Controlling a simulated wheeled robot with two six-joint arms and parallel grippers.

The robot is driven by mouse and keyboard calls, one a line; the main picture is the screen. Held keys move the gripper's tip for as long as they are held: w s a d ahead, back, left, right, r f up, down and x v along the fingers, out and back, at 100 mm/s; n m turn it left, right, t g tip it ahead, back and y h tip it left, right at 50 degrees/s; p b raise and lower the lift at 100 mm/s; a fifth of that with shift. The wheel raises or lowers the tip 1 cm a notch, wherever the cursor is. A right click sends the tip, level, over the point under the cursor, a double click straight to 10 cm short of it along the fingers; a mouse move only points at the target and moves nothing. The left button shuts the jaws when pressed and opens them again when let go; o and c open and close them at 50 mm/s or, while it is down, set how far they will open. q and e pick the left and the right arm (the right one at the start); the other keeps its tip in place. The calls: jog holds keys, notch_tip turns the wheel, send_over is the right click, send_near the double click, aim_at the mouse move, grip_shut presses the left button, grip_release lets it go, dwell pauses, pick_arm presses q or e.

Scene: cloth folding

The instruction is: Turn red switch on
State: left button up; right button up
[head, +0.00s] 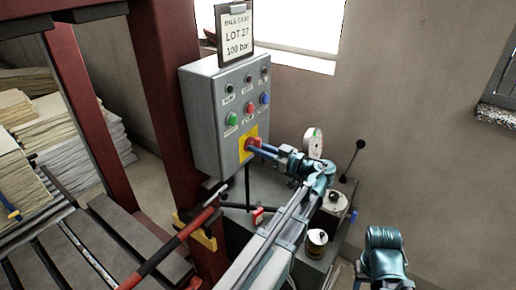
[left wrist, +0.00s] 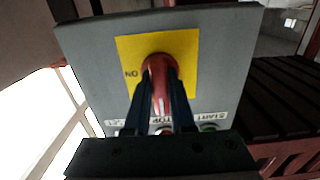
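The red switch (head: 254,143) is a rotary handle on a yellow plate (head: 247,152) low on the front of a grey control box (head: 213,125). In the left wrist view the red switch (left wrist: 157,72) stands out from the yellow plate (left wrist: 186,48), with an ON label at the plate's left side. My left gripper (head: 262,147) reaches the switch from the right. Its dark fingers (left wrist: 159,78) lie on both sides of the red handle and appear closed on it. They hide part of the handle. My right gripper is not seen.
A green button (head: 232,119), a red button and a blue button sit above the switch. A clipboard sign (head: 237,33) tops the box. A round gauge (head: 313,142) and a black-knobbed lever (head: 360,145) stand right. Red posts and stacked sheets are left.

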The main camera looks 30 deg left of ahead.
pick_arm(q)
grip_shut()
jog(key=shift+m, duration=0.3)
jog(key=m, duration=0.8)
jog(key=shift+m, duration=0.4)
jog(key=m, duration=0.4)
jog(key=shift+m, duration=2.5)
